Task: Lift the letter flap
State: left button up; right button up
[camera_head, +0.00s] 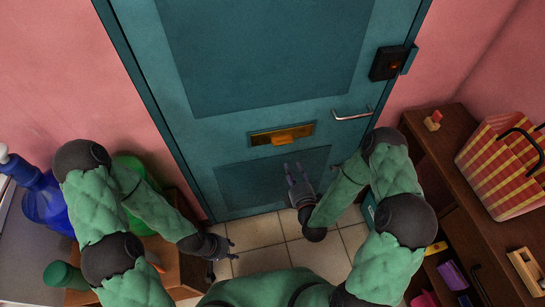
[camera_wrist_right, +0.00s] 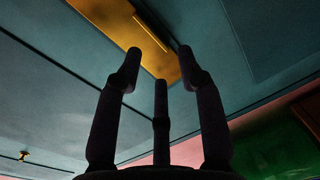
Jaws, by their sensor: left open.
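The brass letter flap (camera_head: 282,134) is on the lower part of the teal door (camera_head: 270,55) and looks closed. My right gripper (camera_head: 295,168) is below the flap, with its fingers pointing up towards it. In the right wrist view the brass plate (camera_wrist_right: 115,25) lies beyond the fingertips (camera_wrist_right: 160,55), partly hidden by them. The fingers are spread with nothing between them; I cannot tell the exact gap to the flap. My left gripper (camera_head: 228,247) is low at the left, open and empty, away from the door.
A door handle (camera_head: 352,115) and a dark lock box (camera_head: 388,63) are on the door's right side. A wooden shelf (camera_head: 445,165) with a striped bag (camera_head: 503,165) stands at right. Blue containers (camera_head: 45,200) stand at left. Tiled floor (camera_head: 255,232) lies below the door.

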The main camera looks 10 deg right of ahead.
aim_at(282, 140)
jog(key=shift+n+t, duration=0.6)
jog(key=shift+n, duration=0.1)
jog(key=w+b, duration=0.1)
jog(key=w, duration=0.2)
jog(key=w+b, duration=0.1)
jog(key=w, duration=0.3)
jog(key=w+a+r+b, duration=0.1)
jog(key=w, duration=0.2)
jog(key=shift+w, duration=0.25)
jog(key=shift+f, duration=0.1)
grip_shut()
